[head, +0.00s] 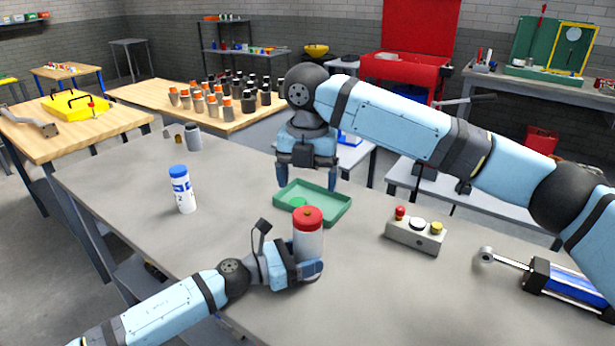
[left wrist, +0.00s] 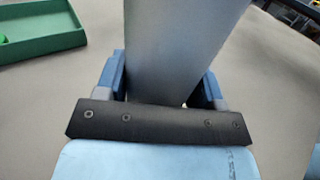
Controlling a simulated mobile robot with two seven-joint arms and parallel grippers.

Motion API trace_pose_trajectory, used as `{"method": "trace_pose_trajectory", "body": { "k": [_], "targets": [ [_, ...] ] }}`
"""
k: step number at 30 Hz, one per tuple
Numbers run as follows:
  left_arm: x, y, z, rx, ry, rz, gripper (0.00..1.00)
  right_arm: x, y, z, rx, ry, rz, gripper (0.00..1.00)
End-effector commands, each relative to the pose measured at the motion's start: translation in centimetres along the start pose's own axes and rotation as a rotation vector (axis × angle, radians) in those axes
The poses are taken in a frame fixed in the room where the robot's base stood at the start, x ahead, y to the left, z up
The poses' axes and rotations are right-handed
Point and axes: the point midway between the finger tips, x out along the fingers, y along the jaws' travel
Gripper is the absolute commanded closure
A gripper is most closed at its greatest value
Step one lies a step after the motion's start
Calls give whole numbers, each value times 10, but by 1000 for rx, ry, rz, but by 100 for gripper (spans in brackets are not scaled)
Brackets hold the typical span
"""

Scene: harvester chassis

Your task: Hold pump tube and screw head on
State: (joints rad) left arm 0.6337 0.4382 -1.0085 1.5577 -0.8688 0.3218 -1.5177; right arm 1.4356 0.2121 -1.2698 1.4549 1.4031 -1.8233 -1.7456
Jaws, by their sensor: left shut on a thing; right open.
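The pump tube (head: 308,243) is a pale grey cylinder standing upright on the grey table. A red head (head: 307,216) with a small knob sits on its top; I cannot tell how tightly it is seated. My left gripper (head: 308,270) is shut around the lower part of the tube. In the left wrist view the tube (left wrist: 180,45) stands between the blue fingers of my left gripper (left wrist: 165,85), its top out of frame. My right gripper (head: 308,182) points down, open and empty, over the back of the green tray, behind the tube.
The green tray (head: 335,213) lies just behind the tube with a green round piece in it. A white-and-blue bottle (head: 182,190) stands left. A button box (head: 416,236) and a blue cylinder with a rod (head: 560,284) lie right. The table's front left is clear.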

Motion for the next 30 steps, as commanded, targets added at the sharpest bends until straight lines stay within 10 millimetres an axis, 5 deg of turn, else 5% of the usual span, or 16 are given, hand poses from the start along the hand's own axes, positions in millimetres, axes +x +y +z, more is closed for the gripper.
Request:
{"method": "trace_pose_trajectory", "body": {
  "k": [5, 19, 30],
  "targets": [
    [0, -1, -1, -1, 0, -1, 100, 6, 0, 0, 1, 1, 0, 17],
    [0, -1, 0, -1, 0, -1, 100, 70, 0, 0, 2, 1, 0, 17],
    [0, 0, 0, -1, 0, -1, 100, 80, 0, 0, 2, 0, 0, 17]
  ]
}}
